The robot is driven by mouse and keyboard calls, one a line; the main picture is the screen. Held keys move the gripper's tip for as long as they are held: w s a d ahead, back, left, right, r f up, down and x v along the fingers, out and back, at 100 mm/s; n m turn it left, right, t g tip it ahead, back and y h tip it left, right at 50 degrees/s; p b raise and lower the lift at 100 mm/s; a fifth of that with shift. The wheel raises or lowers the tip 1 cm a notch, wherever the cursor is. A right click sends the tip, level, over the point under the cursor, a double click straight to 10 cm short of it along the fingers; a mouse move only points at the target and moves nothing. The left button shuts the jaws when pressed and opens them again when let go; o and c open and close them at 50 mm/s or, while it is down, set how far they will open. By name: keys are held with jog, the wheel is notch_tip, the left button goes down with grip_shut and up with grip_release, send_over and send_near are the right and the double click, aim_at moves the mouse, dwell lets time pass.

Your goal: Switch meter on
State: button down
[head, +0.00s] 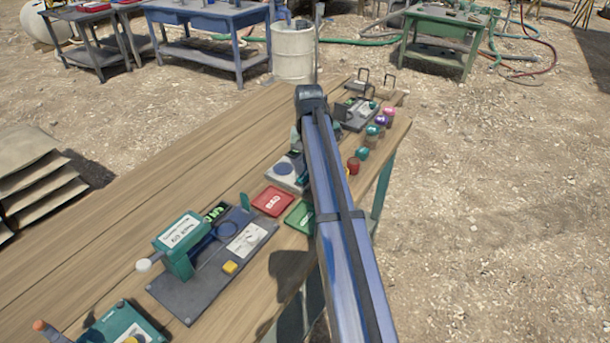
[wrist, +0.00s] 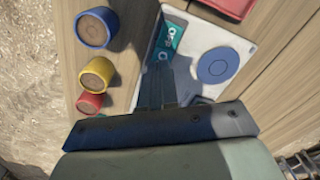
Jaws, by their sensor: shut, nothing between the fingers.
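A small teal device, which looks like the meter (wrist: 172,40), lies on a pale plate beside a blue round pad (wrist: 218,65) in the wrist view. It has pale markings, but I cannot read them or tell whether it is on. My gripper (wrist: 158,72) is shut and empty, its fingertips over the near end of the teal device. I cannot tell whether they touch it. In the head view the pale plate (head: 283,173) shows left of my arm, which hides most of the device and my gripper.
Blue (wrist: 96,27), yellow (wrist: 96,74) and red (wrist: 90,103) round-topped pots stand left of the plate in the wrist view. In the head view, a red tray (head: 272,201), a green tray (head: 299,216) and a dark-based teal apparatus (head: 180,238) stand nearer. The wooden table's (head: 215,150) left side is clear.

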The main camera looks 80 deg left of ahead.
jog(key=shift+f, duration=0.45)
dwell(0.4)
jog(key=shift+r, duration=3.5)
